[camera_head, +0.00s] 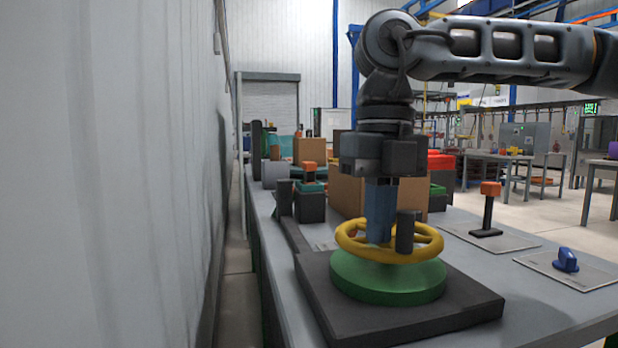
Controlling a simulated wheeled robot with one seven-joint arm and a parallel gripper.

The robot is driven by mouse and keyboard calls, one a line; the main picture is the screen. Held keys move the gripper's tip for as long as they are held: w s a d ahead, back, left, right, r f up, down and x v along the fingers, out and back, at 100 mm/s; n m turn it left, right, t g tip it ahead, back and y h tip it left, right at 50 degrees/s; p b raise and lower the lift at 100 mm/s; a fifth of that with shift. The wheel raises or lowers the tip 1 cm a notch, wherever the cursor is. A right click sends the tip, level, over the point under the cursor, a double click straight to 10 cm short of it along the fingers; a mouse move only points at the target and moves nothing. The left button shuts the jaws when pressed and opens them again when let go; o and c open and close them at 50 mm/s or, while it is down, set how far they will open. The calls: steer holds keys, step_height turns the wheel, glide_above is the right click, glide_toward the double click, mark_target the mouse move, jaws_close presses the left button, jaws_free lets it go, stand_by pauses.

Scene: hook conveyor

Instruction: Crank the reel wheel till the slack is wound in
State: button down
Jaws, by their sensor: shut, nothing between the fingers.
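The reel wheel (430,251) is a yellow spoked ring lying flat above a round green base (388,283). The base sits on a dark square plate (335,308) near the front of the table. A dark upright crank handle (405,232) stands on the right front part of the wheel. My gripper (380,238) points straight down over the wheel, with its blue fingers shut and nothing between them. The fingertips are at the wheel's height, inside the ring and just left of the handle. I cannot tell if they touch the handle. No slack line can be made out.
The grey table (468,258) also holds an orange-topped lever (488,207) and a blue knob (566,260) on flat plates to the right. Cardboard boxes (350,192) and a dark post (285,199) stand behind the wheel. A pale wall (110,180) runs along the left.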

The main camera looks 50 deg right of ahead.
mark_target(443, 237)
steer(key=shift+s+d+r+h, duration=0.25)
steer(key=shift+d+r, duration=0.2)
steer(key=shift+r, duration=0.25)
steer(key=shift+s+d+r, duration=0.1)
steer(key=shift+s+d, duration=0.2)
steer(key=shift+s, duration=0.4)
steer(key=shift+s+d, duration=0.25)
steer(key=shift+s, duration=0.45)
steer(key=shift+s+d+b, duration=0.2)
steer(key=shift+s+d, duration=0.3)
steer(key=shift+d, duration=0.25)
steer(key=shift+s+d+b, duration=0.15)
steer(key=shift+s+d, duration=0.35)
steer(key=shift+d, duration=0.35)
steer(key=shift+s+d+f+b, duration=0.1)
steer(key=shift+d+b, duration=0.05)
steer(key=shift+d, duration=0.7)
steer(key=shift+d+f+b, duration=0.1)
steer(key=shift+d+b, duration=0.05)
steer(key=shift+d, duration=0.7)
